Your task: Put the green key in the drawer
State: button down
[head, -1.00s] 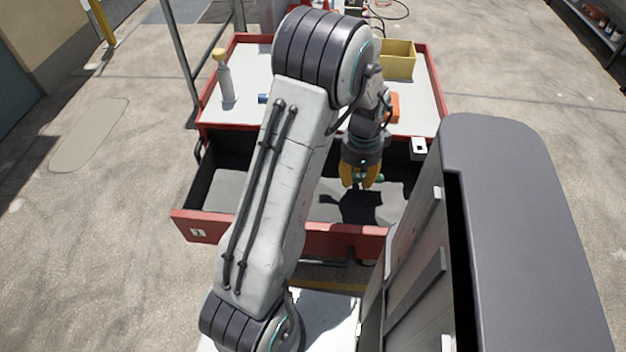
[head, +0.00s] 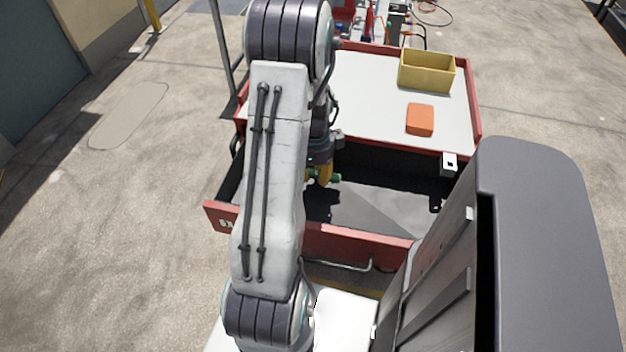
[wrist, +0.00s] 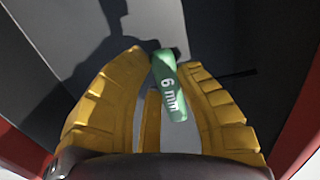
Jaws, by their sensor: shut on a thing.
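The green key (wrist: 168,88), marked "6 mm", is between the yellow fingers of my gripper (wrist: 165,70) in the wrist view. My gripper is shut on it. In the head view my gripper (head: 322,178) hangs over the open drawer (head: 345,243), with a bit of the green key (head: 336,178) showing beside the fingers. The drawer has a red front and a dark inside. The wrist view shows the grey drawer floor below the key, with the gripper's shadow on it. My arm hides the drawer's left part in the head view.
The cart's white top (head: 375,95) lies behind the drawer. It carries a yellow bin (head: 427,72) and an orange block (head: 420,119). A small dark item (head: 436,204) lies at the drawer's right side. Tools stand farther back.

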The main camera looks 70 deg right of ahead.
aim_at(313, 187)
jog(key=shift+w, duration=0.3)
jog(key=shift+a+f+p, duration=0.1)
jog(key=shift+f+p, duration=0.35)
jog(key=shift+f, duration=1.3)
jog(key=shift+f, duration=0.2)
jog(key=c, duration=1)
grip_release()
jog(key=shift+r, duration=0.1)
